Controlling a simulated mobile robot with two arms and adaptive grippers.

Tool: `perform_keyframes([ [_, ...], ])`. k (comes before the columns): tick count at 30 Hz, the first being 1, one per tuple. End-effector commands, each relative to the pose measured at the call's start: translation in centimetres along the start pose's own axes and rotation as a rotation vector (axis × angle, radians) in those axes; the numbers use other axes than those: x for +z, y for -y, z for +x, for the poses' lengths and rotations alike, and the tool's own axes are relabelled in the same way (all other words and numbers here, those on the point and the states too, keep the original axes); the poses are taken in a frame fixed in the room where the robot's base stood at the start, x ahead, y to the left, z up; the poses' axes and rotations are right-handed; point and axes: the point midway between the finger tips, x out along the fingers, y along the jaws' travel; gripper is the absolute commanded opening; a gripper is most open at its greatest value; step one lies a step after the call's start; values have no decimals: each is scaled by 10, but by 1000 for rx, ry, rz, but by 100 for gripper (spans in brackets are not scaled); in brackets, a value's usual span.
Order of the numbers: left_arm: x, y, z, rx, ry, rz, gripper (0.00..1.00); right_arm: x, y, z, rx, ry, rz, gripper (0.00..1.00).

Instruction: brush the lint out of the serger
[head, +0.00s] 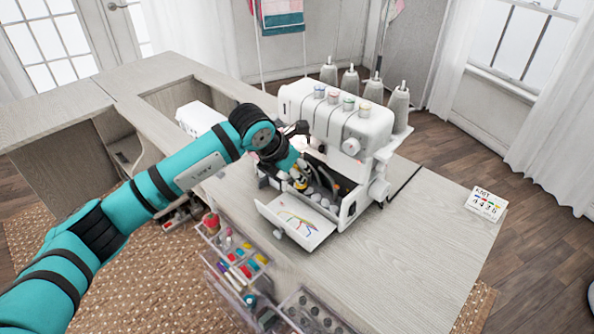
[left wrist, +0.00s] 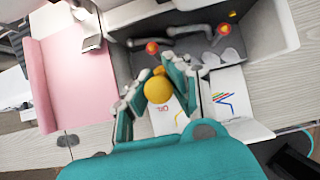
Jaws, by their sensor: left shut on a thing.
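The white serger (head: 325,122) stands on the cabinet top with its front cover (head: 290,222) folded down, showing a colored threading diagram. My left gripper (head: 297,178) is at the serger's open lower front. In the left wrist view my left gripper (left wrist: 160,95) is shut on the brush, whose rounded yellow end (left wrist: 158,89) shows between the fingers. The brush's bristles are hidden. The dark looper area (left wrist: 185,45) lies just beyond the fingers, with grey metal arms and red-orange knobs. I cannot make out any lint. My right gripper is not in view.
Several thread cones (head: 398,105) stand behind the serger. A clear drawer unit (head: 240,262) with colored spools stands below the front edge. A small card (head: 487,204) lies at the right corner. The cabinet top (head: 415,245) right of the serger is mostly clear.

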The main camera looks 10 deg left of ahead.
Motion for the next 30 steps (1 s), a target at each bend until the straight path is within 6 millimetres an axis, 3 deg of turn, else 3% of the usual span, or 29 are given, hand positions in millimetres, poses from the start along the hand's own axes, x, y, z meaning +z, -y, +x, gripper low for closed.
perform_keyframes([
  [13, -1, 19, 2, -1, 0, 2, 0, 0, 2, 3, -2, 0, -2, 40],
  [30, -1, 26, 2, -1, 0, 2, 0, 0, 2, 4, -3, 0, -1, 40],
])
